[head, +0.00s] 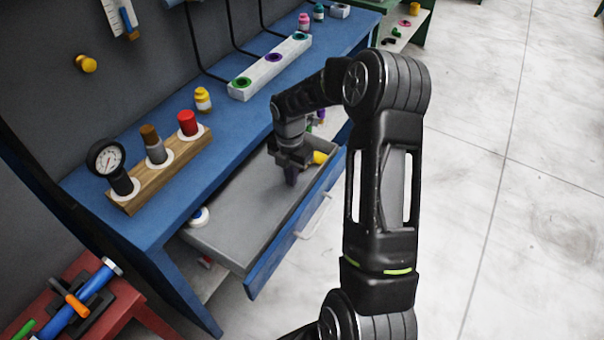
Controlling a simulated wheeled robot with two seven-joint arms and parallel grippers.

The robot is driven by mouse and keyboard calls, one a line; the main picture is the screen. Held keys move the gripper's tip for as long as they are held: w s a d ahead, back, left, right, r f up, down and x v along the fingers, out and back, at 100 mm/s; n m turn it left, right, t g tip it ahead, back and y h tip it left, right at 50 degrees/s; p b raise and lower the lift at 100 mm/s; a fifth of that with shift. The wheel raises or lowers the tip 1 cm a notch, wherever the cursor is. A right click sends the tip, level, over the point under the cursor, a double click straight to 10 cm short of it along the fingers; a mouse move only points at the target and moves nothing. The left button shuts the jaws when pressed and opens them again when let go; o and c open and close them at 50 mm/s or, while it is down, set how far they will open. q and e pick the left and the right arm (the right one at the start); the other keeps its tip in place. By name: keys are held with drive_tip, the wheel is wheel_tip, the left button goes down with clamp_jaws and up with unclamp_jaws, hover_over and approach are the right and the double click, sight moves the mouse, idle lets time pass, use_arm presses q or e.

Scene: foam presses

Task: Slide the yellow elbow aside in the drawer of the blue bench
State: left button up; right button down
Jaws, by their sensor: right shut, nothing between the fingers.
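The blue bench (141,217) stands at the left and middle. Its grey drawer (225,235) is pulled out, with a blue front and a pale handle. The yellow elbow (319,157) is in the far right part of the drawer, partly hidden by my right gripper. My right gripper (290,178) points down into the drawer just left of the elbow. It is shut with nothing held. I cannot tell whether it touches the elbow. My left gripper is not in view.
A white round item (199,217) lies at the drawer's near left corner. A wooden block (160,165) with a gauge and cylinders, a yellow bottle (203,99) and a white block (270,67) stand on the bench top. A red stand (115,312) is at lower left. Floor at right is clear.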

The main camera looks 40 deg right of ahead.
wheel_tip(320, 180, up, 10)
drive_tip(key=shift+b, duration=0.35)
drive_tip(key=shift+s, duration=0.1)
idle(0.3)
